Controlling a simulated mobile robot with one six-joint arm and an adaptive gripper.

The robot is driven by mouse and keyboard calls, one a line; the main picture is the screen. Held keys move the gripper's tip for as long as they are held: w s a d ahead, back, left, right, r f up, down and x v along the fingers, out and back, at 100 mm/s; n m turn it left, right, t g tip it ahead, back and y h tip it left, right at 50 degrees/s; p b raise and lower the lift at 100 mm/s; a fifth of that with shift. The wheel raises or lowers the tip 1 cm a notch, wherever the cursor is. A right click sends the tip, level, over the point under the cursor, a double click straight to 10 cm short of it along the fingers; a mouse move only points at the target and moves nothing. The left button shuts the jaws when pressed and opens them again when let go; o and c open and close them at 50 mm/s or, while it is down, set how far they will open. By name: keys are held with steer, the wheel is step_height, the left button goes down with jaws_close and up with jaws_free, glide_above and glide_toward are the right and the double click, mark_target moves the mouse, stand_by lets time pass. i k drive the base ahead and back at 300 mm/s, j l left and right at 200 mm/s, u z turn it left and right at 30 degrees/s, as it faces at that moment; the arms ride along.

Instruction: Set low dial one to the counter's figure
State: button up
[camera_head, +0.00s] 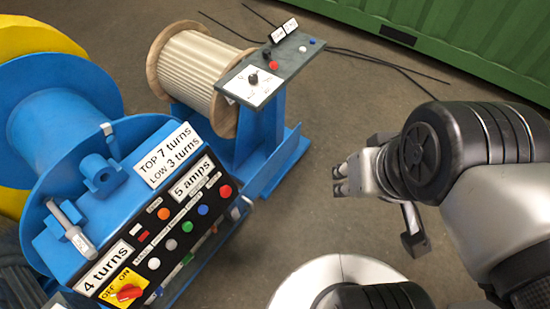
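A black dial knob (253,79) sits on a white marked plate (262,92) on the grey top of a blue stand, back centre; its marks are too small to read. I cannot tell whether this is low dial one. A sign (169,154) on the nearer blue machine reads "TOP 7 turns, LOW 3 turns". Another label (103,268) there reads "4 turns". Which one is the counter is not clear. My gripper (376,211) is right of both machines, in free space, its fingers apart and nothing between them.
The nearer machine has a black panel with several coloured buttons, a "5 amps" label (191,178) and a red OFF/ON switch (127,292). A wooden reel (190,70) stands beside the blue stand. Cables lie near the green container (460,45). Floor between stand and gripper is clear.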

mark_target(159, 292)
steer(key=u, duration=1.95)
